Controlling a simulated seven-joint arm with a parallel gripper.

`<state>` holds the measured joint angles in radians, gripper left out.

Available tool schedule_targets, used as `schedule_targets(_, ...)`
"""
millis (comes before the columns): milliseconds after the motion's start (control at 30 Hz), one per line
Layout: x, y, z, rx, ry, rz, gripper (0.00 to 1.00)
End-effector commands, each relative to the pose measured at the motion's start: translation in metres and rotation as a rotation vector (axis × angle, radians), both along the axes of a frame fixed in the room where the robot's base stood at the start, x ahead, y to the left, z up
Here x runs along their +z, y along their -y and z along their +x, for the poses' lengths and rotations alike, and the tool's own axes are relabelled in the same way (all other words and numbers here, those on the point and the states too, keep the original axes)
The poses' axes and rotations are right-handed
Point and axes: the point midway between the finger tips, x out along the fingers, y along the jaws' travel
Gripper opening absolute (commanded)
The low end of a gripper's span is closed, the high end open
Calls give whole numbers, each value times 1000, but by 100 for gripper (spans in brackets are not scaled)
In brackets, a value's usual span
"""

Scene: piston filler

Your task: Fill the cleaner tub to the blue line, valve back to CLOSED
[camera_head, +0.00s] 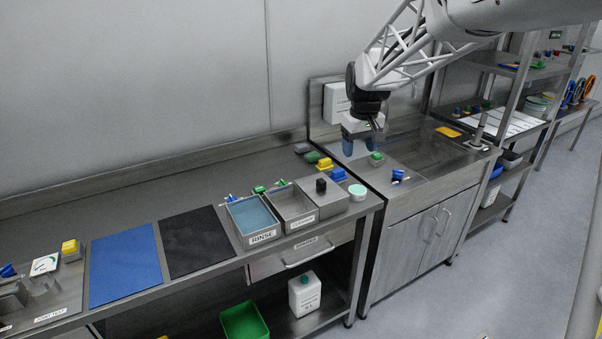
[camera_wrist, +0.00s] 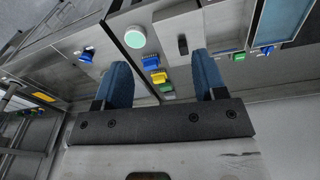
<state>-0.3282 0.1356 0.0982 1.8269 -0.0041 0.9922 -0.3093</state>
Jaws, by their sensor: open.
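The cleaner tub (camera_head: 291,225) is the grey open tub to the right of the RINSE tub (camera_head: 255,236) on the left bench. Its label is small, and I cannot make out a blue line or liquid level inside. Small green (camera_head: 259,190) and blue (camera_head: 229,198) handles stand behind the tubs. I cannot tell which is the cleaner valve or its position. In the wrist view, a green handle (camera_wrist: 239,57) and a blue handle (camera_wrist: 267,50) show near the tubs. My gripper (camera_head: 360,146) is open and empty, above the right-hand counter, apart from the tubs.
A box with a black knob (camera_head: 321,186) and a pale green round lid (camera_head: 357,192) stand right of the tubs. Blue (camera_head: 338,174) and yellow (camera_head: 324,164) blocks sit behind. Blue (camera_head: 125,265) and black (camera_head: 197,241) mats lie left. A wall box (camera_head: 335,101) is behind my gripper.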

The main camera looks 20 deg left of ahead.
Motion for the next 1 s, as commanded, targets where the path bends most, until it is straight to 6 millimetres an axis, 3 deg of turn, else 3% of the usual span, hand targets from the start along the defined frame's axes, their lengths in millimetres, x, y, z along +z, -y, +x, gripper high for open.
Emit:
schedule_targets(500,-66,-112,83,175,-35,-18,65)
schedule_targets(1000,-151,-226,137,341,-68,-36,65)
